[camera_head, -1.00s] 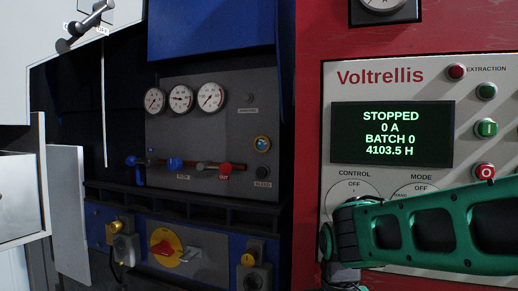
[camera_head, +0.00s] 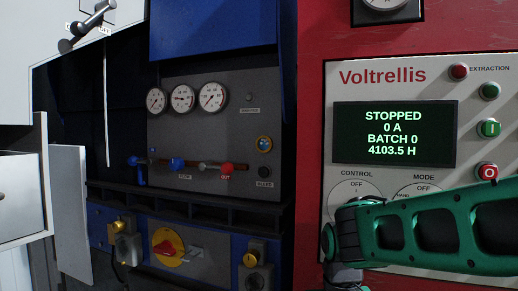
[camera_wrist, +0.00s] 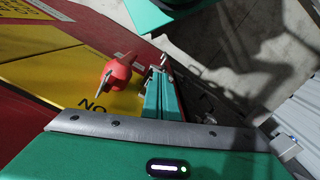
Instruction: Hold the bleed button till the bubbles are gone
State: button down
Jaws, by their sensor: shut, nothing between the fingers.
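The bleed button (camera_head: 264,171) is a small dark round knob at the lower right of the grey gauge panel in the head view, with a small label under it. My gripper (camera_wrist: 163,66) shows only in the wrist view, shut and empty. It is beside a red rotary handle (camera_wrist: 117,73) on a yellow plate, far from the bleed button, which is not in the wrist view. Whether the gripper touches the handle is unclear.
Three gauges (camera_head: 184,98) and a pipe with blue and red valve handles (camera_head: 226,169) share the grey panel. A dark ledge (camera_head: 190,201) runs below. The red Voltrellis cabinet (camera_head: 311,120) stands to the right; its display (camera_head: 394,134) reads STOPPED. My green arm crosses its lower front.

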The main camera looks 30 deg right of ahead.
aim_at(263, 173)
jog(key=k, duration=1.85)
jog(key=u, duration=0.5)
jog(key=i, duration=1.6)
jog(key=z, duration=0.1)
